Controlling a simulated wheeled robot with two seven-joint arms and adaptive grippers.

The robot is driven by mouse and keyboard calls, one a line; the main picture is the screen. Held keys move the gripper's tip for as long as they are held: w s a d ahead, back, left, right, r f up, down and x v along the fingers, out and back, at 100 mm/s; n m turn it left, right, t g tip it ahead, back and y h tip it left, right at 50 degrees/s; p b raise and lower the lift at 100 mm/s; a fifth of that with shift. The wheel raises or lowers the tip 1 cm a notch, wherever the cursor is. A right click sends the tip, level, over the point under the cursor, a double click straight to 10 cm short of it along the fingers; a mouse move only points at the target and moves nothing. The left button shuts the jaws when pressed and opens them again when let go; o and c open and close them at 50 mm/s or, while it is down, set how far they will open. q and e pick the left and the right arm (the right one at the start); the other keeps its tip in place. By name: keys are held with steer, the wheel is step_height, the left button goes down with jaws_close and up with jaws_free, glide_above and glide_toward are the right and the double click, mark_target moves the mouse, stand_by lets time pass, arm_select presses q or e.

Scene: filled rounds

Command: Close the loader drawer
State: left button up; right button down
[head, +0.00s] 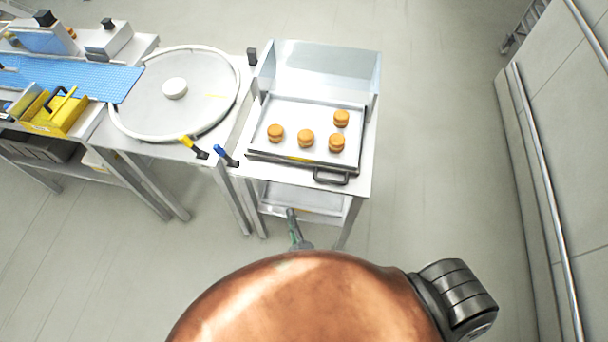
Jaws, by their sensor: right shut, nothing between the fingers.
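The loader drawer (262,158) is a shallow metal tray on a white-topped stand, with a dark handle (331,179) on its front edge. It lies out in front of a shiny metal housing (325,70). Several orange-brown filled rounds (306,138) sit apart on it. My right gripper (292,214) is shut and empty, below and left of the handle in the picture, in front of the stand and apart from the handle. Its rear part is hidden behind a large copper-coloured rounded body in the foreground. My left gripper is not in view.
A round turntable (215,120) with a white puck (175,88) stands left of the drawer. Yellow-handled and blue-handled levers (225,156) stick out between them. A blue conveyor belt (70,76) and yellow bin (58,112) are farther left. Floor right of the stand is clear up to a railed wall (550,190).

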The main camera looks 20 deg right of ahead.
mark_target(307, 166)
step_height(307, 166, up, 11)
steer(key=s+d+m+g+h+b, duration=0.15)
steer(key=m+h, duration=0.25)
steer(key=m, duration=0.5)
steer(key=s+m+g+h, duration=0.1)
steer(key=m+g+h, duration=0.15)
steer(key=m, duration=0.65)
steer(key=shift+m+h, duration=0.3)
steer(key=shift+h, duration=0.15)
steer(key=x, duration=1.3)
steer(key=shift+w+d+r+p, duration=0.1)
steer(key=shift+d+r+p, duration=0.2)
steer(key=shift+r+p, duration=0.1)
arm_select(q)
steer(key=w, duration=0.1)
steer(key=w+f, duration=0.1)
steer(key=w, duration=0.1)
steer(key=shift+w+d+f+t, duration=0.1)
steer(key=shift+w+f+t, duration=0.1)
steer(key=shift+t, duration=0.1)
arm_select(e)
steer(key=shift+f, duration=0.1)
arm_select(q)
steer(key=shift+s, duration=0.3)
arm_select(e)
steer(key=shift+w+d, duration=0.1)
steer(key=shift+w, duration=0.05)
